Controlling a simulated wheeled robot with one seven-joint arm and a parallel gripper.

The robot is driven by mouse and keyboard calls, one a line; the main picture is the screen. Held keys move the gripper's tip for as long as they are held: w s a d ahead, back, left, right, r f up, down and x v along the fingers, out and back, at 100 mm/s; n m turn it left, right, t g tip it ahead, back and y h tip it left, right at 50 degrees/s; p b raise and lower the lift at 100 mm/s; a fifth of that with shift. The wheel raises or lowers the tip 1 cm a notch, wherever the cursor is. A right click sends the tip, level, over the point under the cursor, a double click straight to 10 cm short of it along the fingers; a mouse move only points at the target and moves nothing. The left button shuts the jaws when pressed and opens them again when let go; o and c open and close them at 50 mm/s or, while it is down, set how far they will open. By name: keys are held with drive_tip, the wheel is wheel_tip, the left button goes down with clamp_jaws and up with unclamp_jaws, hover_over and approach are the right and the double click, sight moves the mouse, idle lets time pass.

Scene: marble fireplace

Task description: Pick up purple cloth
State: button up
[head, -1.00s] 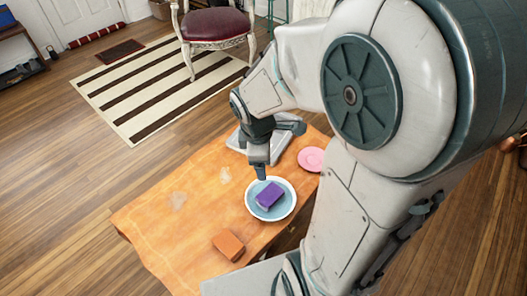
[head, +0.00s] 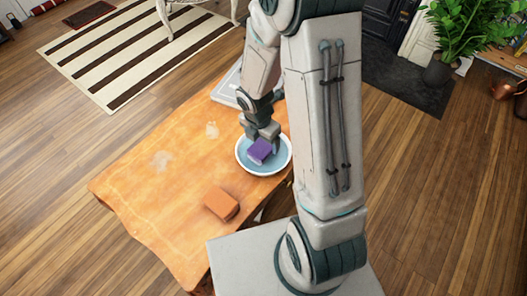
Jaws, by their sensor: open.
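The purple cloth (head: 260,152) is a small block-like folded shape with a pale side. It lies in a round plate or shallow bowl (head: 243,165) with a white rim and a blue inside, on the wooden table (head: 150,200). My gripper (head: 263,138) points down right over the far side of the cloth, with its jaws open. The fingertips hide part of the cloth's far edge, and I cannot tell whether they touch it. My arm hides the area to the right of the bowl.
An orange-brown block (head: 221,203) lies on the table, nearer than the bowl. A grey tray (head: 226,88) stands at the table's far end, partly behind my arm. A striped rug (head: 140,45) and a potted plant (head: 465,35) are beyond.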

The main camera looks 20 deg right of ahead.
sight(263, 146)
drive_tip(key=shift+w+d+f+b, duration=0.15)
drive_tip(key=shift+f+b, duration=0.25)
drive_tip(key=shift+f, duration=0.6)
drive_tip(key=shift+w+d+f+b, duration=0.1)
drive_tip(key=shift+w+f+b, duration=0.3)
drive_tip(key=shift+f, duration=0.65)
drive_tip(key=shift+w+d+f+b, duration=0.1)
drive_tip(key=shift+f+b, duration=0.35)
drive_tip(key=shift+f, duration=0.55)
drive_tip(key=c, duration=1.1)
drive_tip(key=shift+r, duration=0.15)
drive_tip(key=shift+c, duration=0.2)
wheel_tip(263, 146, up, 5)
drive_tip(key=p, duration=0.2)
drive_tip(key=shift+p, duration=0.3)
drive_tip(key=s+d+r+p, duration=0.4)
drive_tip(key=s+d+r, duration=0.2)
drive_tip(key=d, duration=0.4)
drive_tip(key=shift+f, duration=0.1)
drive_tip(key=o, duration=0.3)
drive_tip(key=shift+c, duration=0.6)
